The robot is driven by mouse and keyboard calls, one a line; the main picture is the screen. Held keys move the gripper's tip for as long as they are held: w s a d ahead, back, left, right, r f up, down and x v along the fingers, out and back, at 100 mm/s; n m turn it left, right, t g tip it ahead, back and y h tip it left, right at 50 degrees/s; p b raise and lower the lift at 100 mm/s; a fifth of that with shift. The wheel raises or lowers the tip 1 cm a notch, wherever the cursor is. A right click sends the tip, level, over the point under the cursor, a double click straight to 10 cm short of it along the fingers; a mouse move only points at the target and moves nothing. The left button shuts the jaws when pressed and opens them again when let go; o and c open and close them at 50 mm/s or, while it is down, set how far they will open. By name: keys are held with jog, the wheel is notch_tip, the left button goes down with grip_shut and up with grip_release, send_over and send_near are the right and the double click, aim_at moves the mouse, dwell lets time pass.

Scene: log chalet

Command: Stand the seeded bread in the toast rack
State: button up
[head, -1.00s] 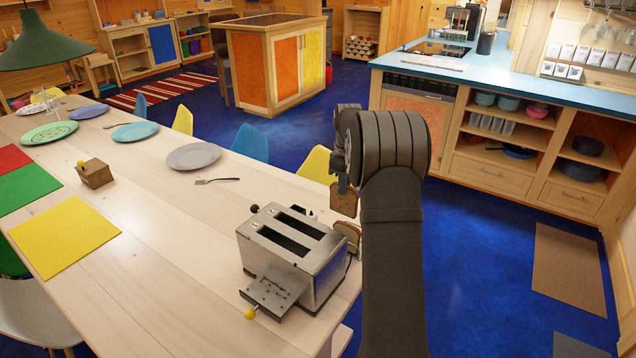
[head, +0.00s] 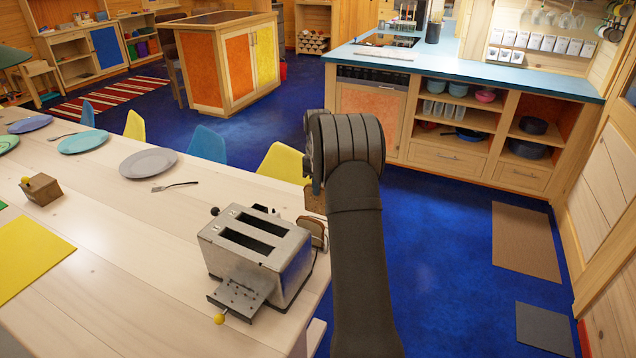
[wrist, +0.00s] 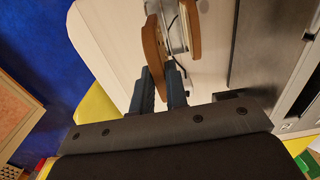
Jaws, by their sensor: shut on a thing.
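My gripper (wrist: 160,76) is shut on a slice of bread, which I take to be the seeded bread (wrist: 153,45). In the wrist view the slice is edge-on between the fingers; seeds cannot be made out. In the head view the slice (head: 315,199) shows only partly, beside my arm, above the table's right edge. In the head view that other slice (head: 315,231) is beside the toaster. Most of the rack is hidden.
The metal toaster (head: 258,248) stands close left of the rack, its yellow-knobbed lever toward me. A yellow chair (head: 285,163) stands behind the table edge.

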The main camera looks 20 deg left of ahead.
jog(key=shift+f, duration=4)
jog(key=o, duration=0.8)
jog(key=shift+r, duration=0.1)
notch_tip(320, 180, up, 17)
jog(key=shift+r, duration=0.1)
